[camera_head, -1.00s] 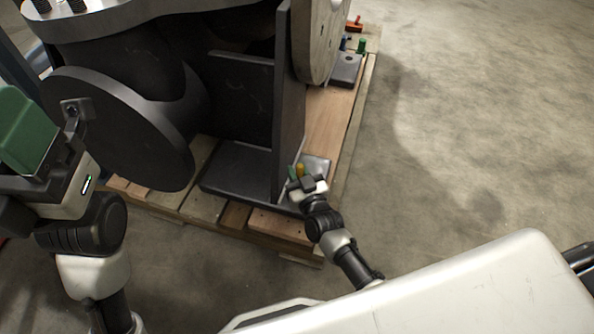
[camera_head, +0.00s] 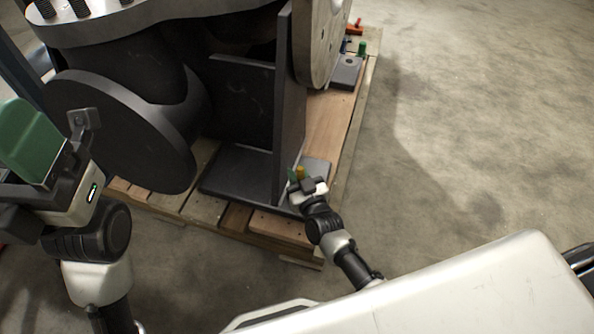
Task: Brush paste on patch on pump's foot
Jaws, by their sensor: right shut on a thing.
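The pump (camera_head: 240,105) is a big dark grey casing with a round flange, standing on a wooden pallet. Its near foot is a flat dark plate (camera_head: 232,178) at the base of an upright web. My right gripper (camera_head: 304,184) is low over the right end of this foot, beside the web. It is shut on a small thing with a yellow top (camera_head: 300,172). A small green bit shows just left of it. The patch and any bristles are hidden or too small to tell. My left gripper (camera_head: 62,150) is at the left, with a green block-like thing (camera_head: 30,138) at it; its grip is unclear.
The wooden pallet (camera_head: 328,130) runs under the pump. A far foot (camera_head: 345,72) carries a green stud (camera_head: 362,48), with a red-orange thing (camera_head: 354,29) behind it. The concrete floor (camera_head: 470,130) at the right is clear. The large flange is close to my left gripper.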

